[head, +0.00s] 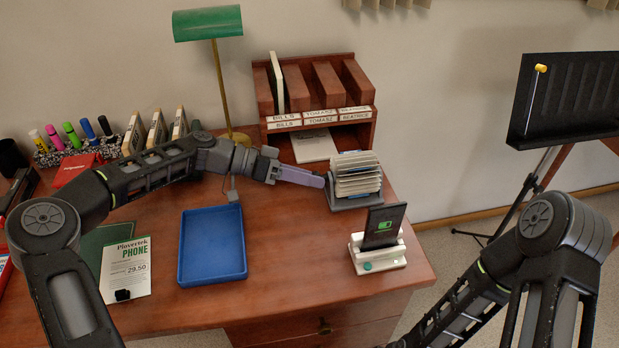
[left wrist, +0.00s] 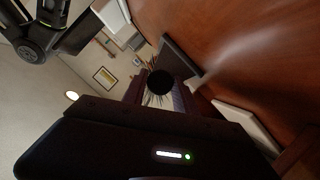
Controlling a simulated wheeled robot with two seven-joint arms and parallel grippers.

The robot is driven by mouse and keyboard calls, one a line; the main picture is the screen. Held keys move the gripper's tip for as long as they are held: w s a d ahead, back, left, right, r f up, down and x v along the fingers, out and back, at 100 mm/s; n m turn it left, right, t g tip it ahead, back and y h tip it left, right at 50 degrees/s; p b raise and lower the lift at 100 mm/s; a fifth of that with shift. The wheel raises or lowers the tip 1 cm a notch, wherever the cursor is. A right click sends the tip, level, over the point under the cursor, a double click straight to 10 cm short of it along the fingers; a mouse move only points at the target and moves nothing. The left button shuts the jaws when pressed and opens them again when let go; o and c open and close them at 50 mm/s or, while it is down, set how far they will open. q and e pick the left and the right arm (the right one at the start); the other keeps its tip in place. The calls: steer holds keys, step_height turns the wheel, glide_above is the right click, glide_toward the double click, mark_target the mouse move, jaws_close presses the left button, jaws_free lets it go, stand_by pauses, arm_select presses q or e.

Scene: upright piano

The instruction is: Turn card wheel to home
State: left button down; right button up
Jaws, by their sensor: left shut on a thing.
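The card wheel (head: 357,175) stands on the right part of the desk, with several pale cards fanned upright in a dark grey frame. My left gripper (head: 318,181) reaches in from the left and its fingertips meet the wheel's left side. It is shut on the wheel's side knob; the fingers hide most of that contact in the head view. In the left wrist view the round black knob (left wrist: 160,82) sits straight ahead, with card edges fanning out behind it. My right arm shows at lower right, but its gripper is out of view.
A wooden letter rack (head: 320,116) stands behind the wheel. A phone on a white charging stand (head: 377,256) is in front of it. A blue tray (head: 212,245) lies to the left, under my left arm. A green lamp (head: 208,23) rises behind the arm.

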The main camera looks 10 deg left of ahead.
stand_by(0.3)
arm_select(q)
steer(key=c, duration=1)
jaws_free()
steer(key=shift+v, duration=3.95)
